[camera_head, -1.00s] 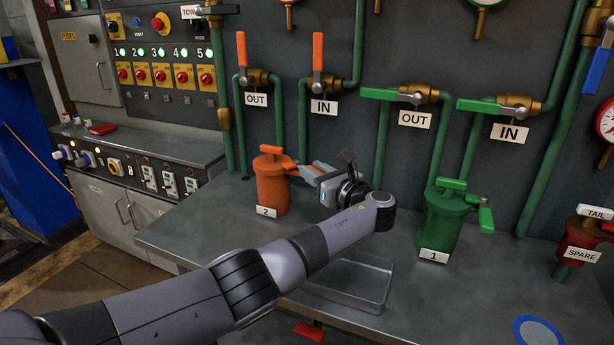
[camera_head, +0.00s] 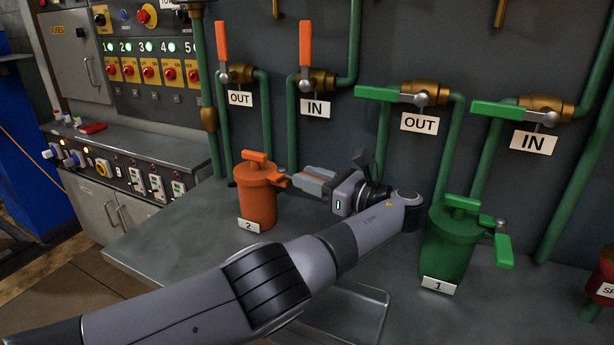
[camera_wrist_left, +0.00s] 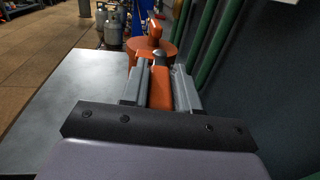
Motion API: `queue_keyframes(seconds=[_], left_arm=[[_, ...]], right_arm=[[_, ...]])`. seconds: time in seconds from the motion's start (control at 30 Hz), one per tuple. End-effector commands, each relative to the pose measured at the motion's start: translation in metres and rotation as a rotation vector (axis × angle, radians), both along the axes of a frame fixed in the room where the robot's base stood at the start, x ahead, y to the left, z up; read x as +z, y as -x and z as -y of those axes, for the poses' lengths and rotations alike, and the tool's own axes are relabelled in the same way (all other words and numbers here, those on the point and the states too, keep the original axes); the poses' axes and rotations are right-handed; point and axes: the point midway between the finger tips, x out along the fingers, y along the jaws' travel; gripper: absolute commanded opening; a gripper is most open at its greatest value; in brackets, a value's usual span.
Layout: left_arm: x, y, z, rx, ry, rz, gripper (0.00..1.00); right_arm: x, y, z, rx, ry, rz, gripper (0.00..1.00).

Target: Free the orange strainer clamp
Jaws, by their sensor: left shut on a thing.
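The orange strainer (camera_head: 257,196), labelled 2, stands upright on the grey bench with an orange T-handle on its lid. It also shows ahead of the fingers in the wrist view (camera_wrist_left: 150,50). My left gripper (camera_head: 305,184) is at the strainer's right side. Its fingers (camera_wrist_left: 160,88) are shut on the orange clamp lever (camera_wrist_left: 159,90), which lies lengthwise between them. In the head view the fingers hide most of the lever. A rounded grey metal pivot (camera_wrist_left: 159,58) sits between the lever and the strainer body. My right gripper is not in view.
A green strainer (camera_head: 450,245), labelled 1, stands to the right of my left wrist. A shallow metal tray (camera_head: 372,325) lies in front, partly behind my arm. Pipes and valves with orange levers (camera_head: 306,45) and green levers (camera_head: 390,94) line the wall behind.

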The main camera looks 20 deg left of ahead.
Motion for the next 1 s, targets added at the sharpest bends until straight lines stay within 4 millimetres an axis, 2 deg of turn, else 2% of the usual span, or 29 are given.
queue_keyframes(seconds=[0.4, 0.43, 0.5, 0.83, 1.0], left_arm=[[0.001, 0.000, 0.000, 0.004, 0.000, 0.002, 0.00], [0.001, 0.000, 0.000, 0.004, 0.000, 0.002, 0.33], [0.001, 0.000, 0.000, 0.004, 0.000, 0.002, 0.51], [0.003, 0.000, 0.000, 0.003, 0.000, 0.002, 0.51], [0.024, 0.000, 0.000, 0.003, 0.001, 0.005, 0.51]], right_arm=[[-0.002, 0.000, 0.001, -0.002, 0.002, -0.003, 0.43], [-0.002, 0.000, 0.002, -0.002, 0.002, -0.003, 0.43], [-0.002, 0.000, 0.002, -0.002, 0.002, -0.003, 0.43], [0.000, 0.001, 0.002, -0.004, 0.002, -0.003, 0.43], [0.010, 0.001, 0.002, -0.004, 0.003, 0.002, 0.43]])
